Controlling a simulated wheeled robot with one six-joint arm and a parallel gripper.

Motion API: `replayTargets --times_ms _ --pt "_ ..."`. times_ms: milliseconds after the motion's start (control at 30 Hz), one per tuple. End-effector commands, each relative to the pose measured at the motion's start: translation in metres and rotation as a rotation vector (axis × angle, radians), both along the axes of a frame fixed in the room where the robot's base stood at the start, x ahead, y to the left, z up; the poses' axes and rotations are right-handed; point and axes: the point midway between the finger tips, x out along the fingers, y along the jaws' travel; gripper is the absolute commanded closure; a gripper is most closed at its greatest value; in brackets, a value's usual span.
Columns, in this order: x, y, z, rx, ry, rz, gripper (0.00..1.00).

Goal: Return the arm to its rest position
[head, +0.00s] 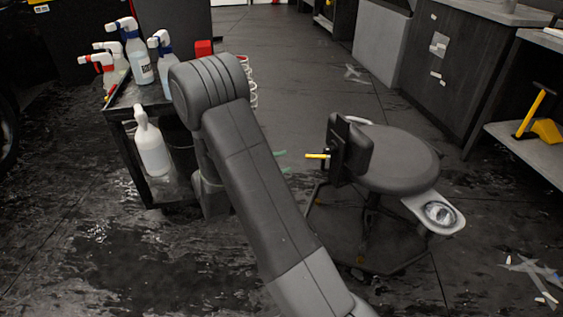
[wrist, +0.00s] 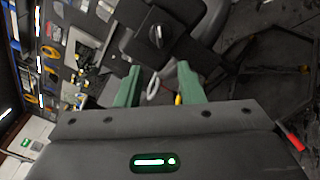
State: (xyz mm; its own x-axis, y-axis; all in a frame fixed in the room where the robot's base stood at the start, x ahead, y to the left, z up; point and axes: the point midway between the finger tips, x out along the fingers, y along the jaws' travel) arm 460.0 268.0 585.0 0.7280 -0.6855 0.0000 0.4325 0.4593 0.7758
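My arm (head: 255,175) reaches out across the middle of the head view, bent at a joint above the cart. My gripper (head: 283,162) is mostly hidden behind the arm there; only bits of its green fingertips show, left of the stool. In the wrist view my gripper (wrist: 158,84) has its two green fingers spread apart. Nothing is held between them. A yellow handle tip (wrist: 178,99) shows beyond the gap.
A black cart (head: 125,115) with several spray bottles (head: 135,55) stands close left of my arm. A wheeled stool (head: 398,160) with a black part and yellow handle (head: 317,156) is close right. Dark cabinets (head: 465,65) line the right. The wet floor in front is open.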

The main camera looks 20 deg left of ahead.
Motion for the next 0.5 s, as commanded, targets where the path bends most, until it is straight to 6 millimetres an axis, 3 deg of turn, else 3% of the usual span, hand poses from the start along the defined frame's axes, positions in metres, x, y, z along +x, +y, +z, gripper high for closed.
replayTargets --times_ms 267,500 --pt "0.01 -0.01 -0.001 0.0 -0.001 -0.004 0.65" --pt "0.038 -0.037 -0.002 0.001 -0.001 -0.006 0.65"
